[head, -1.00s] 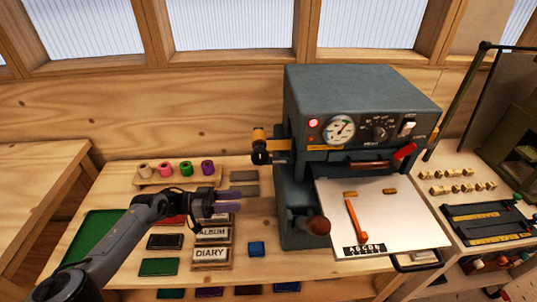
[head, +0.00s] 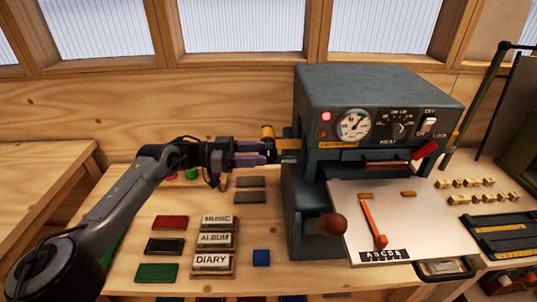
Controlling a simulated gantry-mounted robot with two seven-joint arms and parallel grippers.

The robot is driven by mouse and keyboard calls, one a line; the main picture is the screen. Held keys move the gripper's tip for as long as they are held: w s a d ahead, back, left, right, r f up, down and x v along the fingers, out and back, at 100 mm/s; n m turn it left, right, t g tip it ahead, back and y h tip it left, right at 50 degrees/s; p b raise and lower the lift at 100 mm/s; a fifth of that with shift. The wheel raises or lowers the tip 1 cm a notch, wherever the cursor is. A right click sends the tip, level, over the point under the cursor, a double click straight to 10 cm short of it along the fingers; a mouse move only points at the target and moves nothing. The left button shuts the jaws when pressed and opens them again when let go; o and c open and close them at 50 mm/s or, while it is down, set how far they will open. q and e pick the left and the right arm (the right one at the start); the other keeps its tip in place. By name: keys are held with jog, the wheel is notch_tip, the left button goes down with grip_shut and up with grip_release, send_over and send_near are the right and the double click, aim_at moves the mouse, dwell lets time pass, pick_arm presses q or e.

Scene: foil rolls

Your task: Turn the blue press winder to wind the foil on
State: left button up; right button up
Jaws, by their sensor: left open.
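The blue-grey press (head: 375,95) stands at the back of the bench, with a gauge, a dial and a lit red lamp on its front. A gold foil roll (head: 267,132) and a gold strip (head: 290,143) show at its left side. The dark winder knob just below the roll is mostly hidden by my left gripper (head: 262,153). That gripper is open, its two purple-padded fingers pointing right at the knob's place. I cannot tell whether they touch it. My right gripper is not in view.
A brown-knobbed lever (head: 331,225) sticks out at the press's lower front left. A white plate (head: 385,210) with an orange tool (head: 374,225) lies before the press. Label blocks (head: 213,240) and coloured pads (head: 164,247) lie below my left arm.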

aim_at(261, 149)
pick_arm(q)
jog(key=shift+d, duration=1.85)
grip_shut()
jog(key=shift+w+r+y+p, duration=0.1)
jog(key=shift+r+y+p, duration=0.15)
jog(key=shift+y+p, duration=0.3)
jog(key=y+p, duration=0.3)
jog(key=p, duration=0.2)
jog(key=shift+r, duration=0.1)
jog(key=shift+f+y+p, duration=0.2)
jog(key=shift+y+p, duration=1.05)
jog(key=shift+f, duration=0.15)
jog(key=shift+y, duration=0.3)
